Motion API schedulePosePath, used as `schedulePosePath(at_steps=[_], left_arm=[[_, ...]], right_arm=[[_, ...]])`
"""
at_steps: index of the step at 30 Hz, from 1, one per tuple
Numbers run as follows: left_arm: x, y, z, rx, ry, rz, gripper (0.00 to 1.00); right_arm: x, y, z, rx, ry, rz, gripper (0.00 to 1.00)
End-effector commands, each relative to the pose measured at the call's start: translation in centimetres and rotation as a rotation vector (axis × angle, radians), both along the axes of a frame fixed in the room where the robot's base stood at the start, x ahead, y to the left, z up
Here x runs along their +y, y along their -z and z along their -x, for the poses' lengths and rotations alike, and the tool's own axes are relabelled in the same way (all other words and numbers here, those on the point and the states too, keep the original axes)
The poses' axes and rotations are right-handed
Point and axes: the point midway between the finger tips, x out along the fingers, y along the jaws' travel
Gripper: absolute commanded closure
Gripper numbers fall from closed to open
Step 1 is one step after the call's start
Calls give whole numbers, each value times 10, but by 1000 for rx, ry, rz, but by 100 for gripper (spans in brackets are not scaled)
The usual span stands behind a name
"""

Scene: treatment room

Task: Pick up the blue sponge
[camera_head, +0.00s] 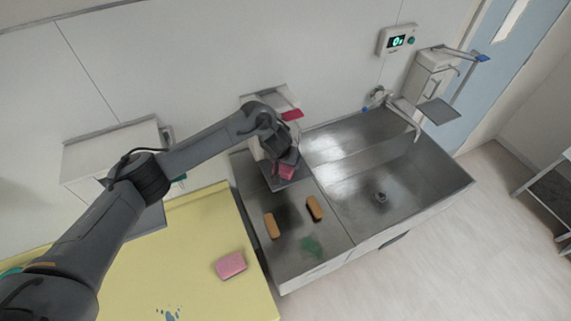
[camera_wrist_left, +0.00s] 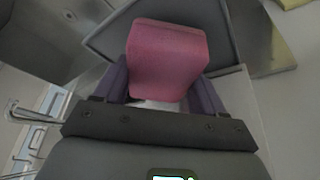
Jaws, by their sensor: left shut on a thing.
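My left gripper (camera_head: 286,162) is shut on a pink sponge-like block (camera_wrist_left: 167,58) above the left part of the steel counter. In the left wrist view the block sits between both fingers (camera_wrist_left: 162,92). In the head view only a small part of the block (camera_head: 284,172) shows below the gripper. A dark grey tray (camera_head: 273,184) lies under or just behind it; I cannot tell whether the block touches it. I see no blue sponge in either view. My right gripper is not in view.
Two orange blocks (camera_head: 272,225) (camera_head: 314,208) and a green stain (camera_head: 312,247) are on the counter (camera_head: 290,266). Another pink block (camera_head: 230,265) lies on the yellow table (camera_head: 205,215). A steel sink (camera_head: 425,180) is at right. A red item (camera_head: 291,114) sits at the wall unit.

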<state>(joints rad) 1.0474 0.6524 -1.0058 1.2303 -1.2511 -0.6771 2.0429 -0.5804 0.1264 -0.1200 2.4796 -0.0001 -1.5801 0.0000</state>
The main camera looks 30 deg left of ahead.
Motion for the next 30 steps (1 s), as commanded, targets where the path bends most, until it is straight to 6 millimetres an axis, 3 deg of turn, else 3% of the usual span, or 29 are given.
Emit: schedulePosePath(at_steps=[8,21,30], left_arm=[[-7,-1,35,1,3,-1,62],[-25,-2,117,0,4,-1,62],[-34,-3,159,0,1,-2,62]], right_arm=[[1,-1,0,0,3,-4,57],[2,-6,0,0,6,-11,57],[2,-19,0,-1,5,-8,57]])
